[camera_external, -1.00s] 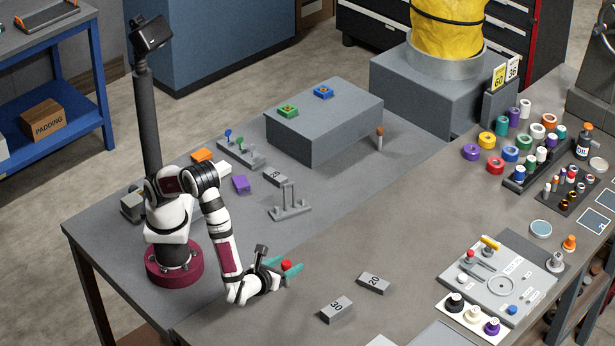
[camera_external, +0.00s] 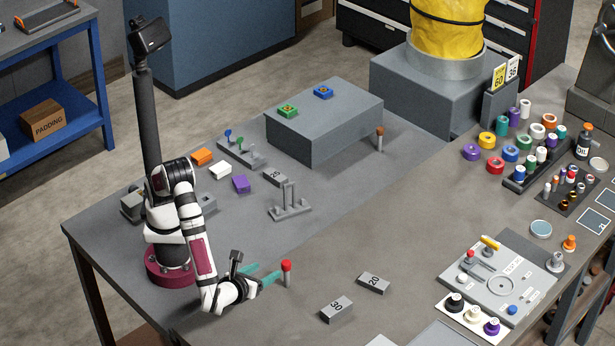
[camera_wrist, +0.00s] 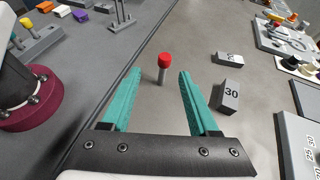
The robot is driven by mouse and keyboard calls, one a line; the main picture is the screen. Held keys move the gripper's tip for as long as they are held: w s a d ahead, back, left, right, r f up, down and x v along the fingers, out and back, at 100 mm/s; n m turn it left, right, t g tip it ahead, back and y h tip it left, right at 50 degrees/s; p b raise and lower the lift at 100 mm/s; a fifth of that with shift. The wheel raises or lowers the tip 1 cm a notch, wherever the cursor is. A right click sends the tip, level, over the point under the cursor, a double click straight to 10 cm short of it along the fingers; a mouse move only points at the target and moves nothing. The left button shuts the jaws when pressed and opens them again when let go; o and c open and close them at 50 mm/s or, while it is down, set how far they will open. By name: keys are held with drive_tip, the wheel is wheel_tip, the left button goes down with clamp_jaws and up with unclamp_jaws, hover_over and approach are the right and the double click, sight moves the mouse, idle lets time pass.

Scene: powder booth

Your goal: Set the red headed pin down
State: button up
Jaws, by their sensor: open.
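The red headed pin (camera_external: 286,272) stands upright on the bench top, with a red head on a grey shaft. It also shows in the wrist view (camera_wrist: 163,68), upright and just beyond the fingertips. My gripper (camera_external: 268,274) has teal fingers and is open and empty. In the wrist view the fingers (camera_wrist: 160,72) are spread wide with the pin in line with the gap between them. The pin appears free of both fingers.
Grey blocks marked 30 (camera_external: 336,309) and 20 (camera_external: 374,283) lie to the right of the pin. A grey stand with upright posts (camera_external: 290,208) is behind it. A fixture board (camera_external: 500,280) lies farther right. Bench around the pin is clear.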

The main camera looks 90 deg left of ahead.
drive_tip(key=a+r+n+g+h, duration=0.2)
drive_tip(key=a+r+n+g, duration=0.35)
drive_tip(key=a, duration=0.65)
drive_tip(key=s+a+n+h, duration=0.8)
drive_tip(key=s+a+n, duration=0.2)
drive_tip(key=s+n, duration=0.2)
drive_tip(key=shift+s+a+r+g, duration=0.2)
drive_tip(key=shift+s+r+g, duration=0.2)
drive_tip(key=shift+s, duration=0.4)
